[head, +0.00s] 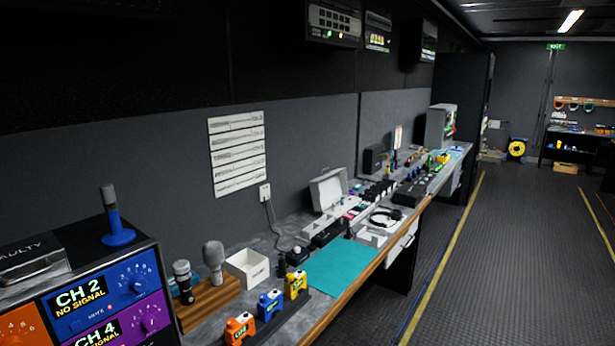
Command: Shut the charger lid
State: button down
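A pale grey case that looks like the charger stands on the long bench, right of centre in the head view. Its lid (328,189) is raised and tilted back toward the wall. Its low base (343,212) sits in front of the lid; what lies inside is too small to tell. My gripper is not in view.
The bench (278,243) runs along the left wall. Near the case are a teal mat (338,268), headphones (385,217), a white open box (247,267) and several coloured packs (270,303). Microphones (213,262) stand nearer. The floor (480,260) to the right is clear.

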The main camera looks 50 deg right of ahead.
aim_at(328, 188)
jog(key=z, duration=1.8)
jog(key=i+l, duration=0.3)
jog(key=i, duration=0.2)
jog(key=i+l+u, duration=0.1)
jog(key=i+l, duration=0.2)
jog(key=i, duration=0.2)
jog(key=i+l, duration=0.35)
jog(key=i, duration=0.1)
